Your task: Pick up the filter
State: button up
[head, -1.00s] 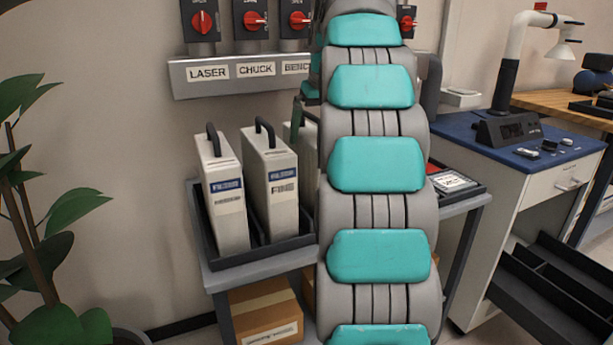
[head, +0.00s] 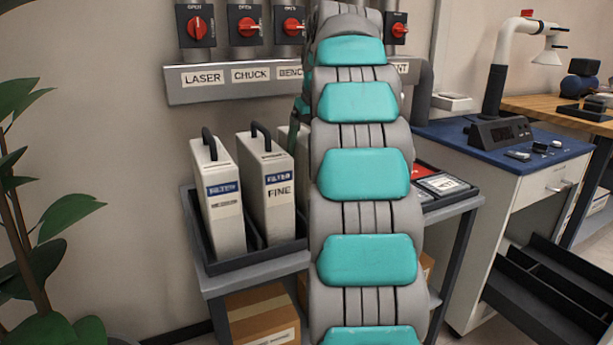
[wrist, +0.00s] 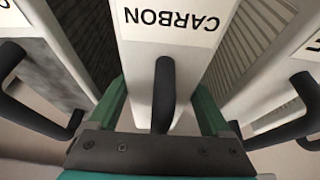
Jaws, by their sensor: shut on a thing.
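A white filter marked CARBON (wrist: 150,55) with a black loop handle fills the middle of the wrist view. My gripper (wrist: 162,88) has its two green fingers shut on this filter, one on each side, with the handle between them. In the head view my arm hides most of my gripper and most of that filter; a pale strip of a third filter (head: 284,142) shows beside the arm. Two more white filters stand upright to its left: one marked FINE (head: 278,215) and one with a blue label (head: 221,222).
The filters stand in a dark tray (head: 285,251) on a grey cart, with cardboard boxes (head: 262,312) below. Neighbouring filters (wrist: 70,75) stand close on both sides in the wrist view. A switch panel (head: 205,92) is on the wall behind. A plant (head: 60,255) is at left.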

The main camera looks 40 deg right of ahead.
grip_shut()
jog(key=shift+r, duration=0.15)
